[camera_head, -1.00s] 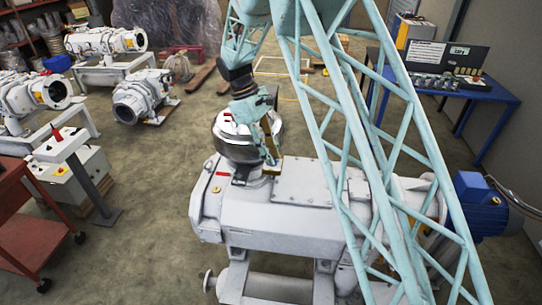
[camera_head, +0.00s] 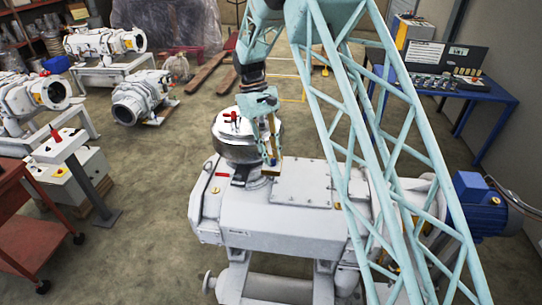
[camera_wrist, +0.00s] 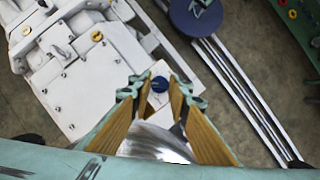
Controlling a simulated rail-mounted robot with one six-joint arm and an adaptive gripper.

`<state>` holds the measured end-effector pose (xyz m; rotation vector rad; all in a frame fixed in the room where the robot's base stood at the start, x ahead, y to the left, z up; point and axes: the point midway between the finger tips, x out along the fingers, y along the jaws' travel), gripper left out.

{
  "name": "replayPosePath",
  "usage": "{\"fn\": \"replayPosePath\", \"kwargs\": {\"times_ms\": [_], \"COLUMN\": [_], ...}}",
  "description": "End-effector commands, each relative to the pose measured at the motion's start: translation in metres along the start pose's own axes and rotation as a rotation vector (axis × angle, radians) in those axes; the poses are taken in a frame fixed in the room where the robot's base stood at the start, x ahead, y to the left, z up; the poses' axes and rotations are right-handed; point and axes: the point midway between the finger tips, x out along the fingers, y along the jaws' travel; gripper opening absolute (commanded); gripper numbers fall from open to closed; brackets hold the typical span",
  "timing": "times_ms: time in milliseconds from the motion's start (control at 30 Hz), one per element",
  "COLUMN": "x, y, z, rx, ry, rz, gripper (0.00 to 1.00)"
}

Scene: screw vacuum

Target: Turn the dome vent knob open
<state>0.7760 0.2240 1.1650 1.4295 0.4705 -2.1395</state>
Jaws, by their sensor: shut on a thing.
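A shiny metal dome (camera_head: 235,150) stands on the left end of the big white pump (camera_head: 275,222), with a red handle (camera_head: 231,117) on top. My gripper (camera_head: 273,162) points down just right of the dome, at the pump's upper surface. In the wrist view, the tan fingers of my gripper (camera_wrist: 160,86) stand either side of a small round blue knob (camera_wrist: 159,84) and are shut on it. The dome also shows between the finger bases in the wrist view (camera_wrist: 156,140). The knob is mostly hidden by the fingers in the head view.
My lattice arm crosses above the pump's right side. A blue motor (camera_head: 480,205) sits at the pump's right end. A blue table (camera_head: 480,92) with a control panel stands at the right. Other white pumps (camera_head: 140,97) and a red cart (camera_head: 30,220) are at the left.

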Motion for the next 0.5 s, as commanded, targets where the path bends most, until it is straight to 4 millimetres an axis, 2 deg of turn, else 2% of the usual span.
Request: {"fn": "replayPosePath", "kwargs": {"times_ms": [167, 200, 300, 500], "x": [0.0001, 0.0002, 0.0001, 0.0001], "y": [0.0000, 0.0000, 0.0000, 0.0000], "z": [0.0002, 0.0002, 0.0001, 0.0000], "rx": [0.000, 0.000, -0.001, -0.001], "ry": [0.000, 0.000, 0.000, 0.000], "rz": [0.000, 0.000, 0.000, 0.000], "gripper": [0.06, 0.20, 0.29, 0.31]}}
